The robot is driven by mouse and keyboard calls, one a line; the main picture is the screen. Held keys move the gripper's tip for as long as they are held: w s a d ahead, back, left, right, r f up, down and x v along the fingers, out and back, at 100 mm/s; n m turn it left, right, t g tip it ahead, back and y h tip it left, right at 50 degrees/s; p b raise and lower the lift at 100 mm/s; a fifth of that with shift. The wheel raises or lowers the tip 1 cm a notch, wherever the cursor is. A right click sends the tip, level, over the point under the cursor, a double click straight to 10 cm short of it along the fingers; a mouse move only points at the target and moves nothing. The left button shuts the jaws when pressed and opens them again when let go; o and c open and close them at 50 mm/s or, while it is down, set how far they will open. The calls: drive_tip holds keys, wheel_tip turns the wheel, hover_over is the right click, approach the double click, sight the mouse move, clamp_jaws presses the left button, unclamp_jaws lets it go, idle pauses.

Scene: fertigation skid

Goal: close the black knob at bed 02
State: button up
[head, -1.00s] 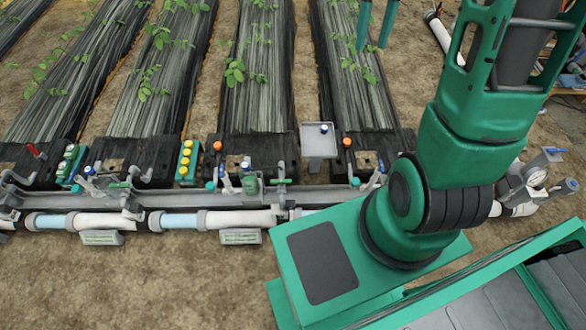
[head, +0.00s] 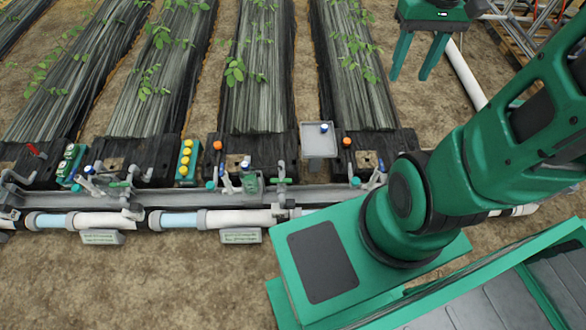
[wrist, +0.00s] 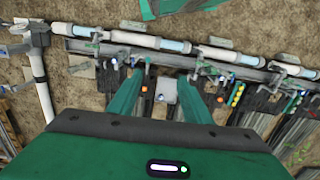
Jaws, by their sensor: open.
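I cannot make out a black knob for certain; no bed label is readable. The manifold rail (head: 110,194) runs along the near ends of the beds and carries small valves and handles. A green-handled valve (head: 281,181) and a grey-green fitting (head: 250,183) sit on it near the middle. My gripper (head: 410,78) is open and empty, fingers pointing down, at the upper right beyond the rail. In the wrist view my gripper (wrist: 165,74) shows its two fingers apart, with the rail and pipe ahead. My arm hides the rail's right part in the head view.
A grey tray (head: 319,146) on a post stands between two orange knobs (head: 217,145) (head: 347,141). A green block with yellow buttons (head: 186,160) stands left of them. A white pipe (head: 466,75) lies at right.

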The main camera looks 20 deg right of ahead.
drive_tip(key=w+a+f+n+y, duration=0.15)
drive_tip(key=w+f+n, duration=0.25)
drive_tip(key=w+f, duration=0.4)
drive_tip(key=w+a+f+n+t, duration=0.1)
drive_tip(key=w+a+f+n, duration=0.15)
drive_tip(key=w+f, duration=0.55)
drive_tip(key=w+a+f+n, duration=0.1)
drive_tip(key=w+f+n, duration=0.45)
drive_tip(key=f, duration=0.55)
drive_tip(key=n+y, duration=0.3)
drive_tip(key=n, duration=0.3)
approach(291, 170)
drive_tip(key=x, duration=0.9)
drive_tip(key=shift+w+d+f+t, duration=0.2)
drive_tip(key=shift+w+d+t, duration=0.1)
drive_tip(key=shift+d+t, duration=0.1)
